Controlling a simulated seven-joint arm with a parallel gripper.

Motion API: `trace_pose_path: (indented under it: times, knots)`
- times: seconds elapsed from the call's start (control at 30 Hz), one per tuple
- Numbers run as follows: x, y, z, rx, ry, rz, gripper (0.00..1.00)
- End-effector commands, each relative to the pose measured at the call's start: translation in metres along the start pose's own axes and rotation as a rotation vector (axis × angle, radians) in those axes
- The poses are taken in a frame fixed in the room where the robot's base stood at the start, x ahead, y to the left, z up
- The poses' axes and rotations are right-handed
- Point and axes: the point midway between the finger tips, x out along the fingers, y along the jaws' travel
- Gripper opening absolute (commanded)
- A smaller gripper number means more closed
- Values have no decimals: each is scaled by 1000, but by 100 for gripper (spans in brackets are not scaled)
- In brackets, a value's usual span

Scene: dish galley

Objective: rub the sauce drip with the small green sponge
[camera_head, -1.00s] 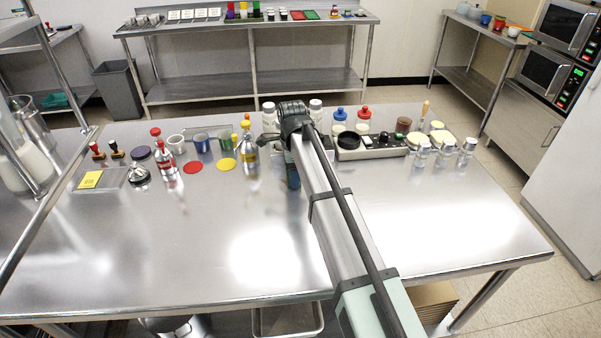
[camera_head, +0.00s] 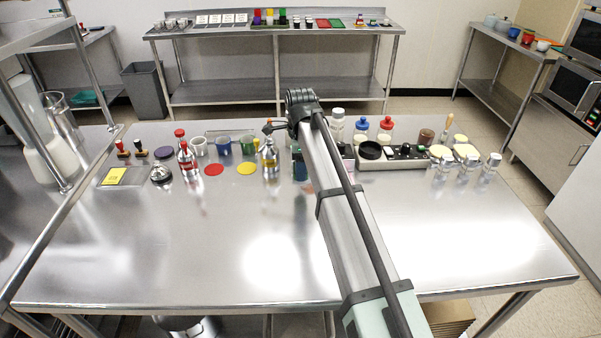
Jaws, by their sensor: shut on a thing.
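No small green sponge can be made out lying on the table. No sauce drip can be told for sure; it may be hidden behind my arm or too small to see.
A grey tray unit (camera_head: 400,161) and several shakers (camera_head: 467,169) stand right. The table's front half is clear.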

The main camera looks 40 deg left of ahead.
Motion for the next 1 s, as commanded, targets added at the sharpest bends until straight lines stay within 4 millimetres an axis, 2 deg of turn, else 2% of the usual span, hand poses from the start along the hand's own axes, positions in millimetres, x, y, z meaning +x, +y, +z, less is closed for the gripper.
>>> trace_pose_path:
  times: [0.23,0.67,0.77,0.87,1.0]
  knots:
    - [-20,0,0,0,0,-1,34]
    - [-21,-1,-4,5,0,0,34]
    - [-21,-3,-17,21,0,0,34]
    - [-21,-7,-42,52,0,0,34]
    - [-22,-12,-91,113,0,-1,34]
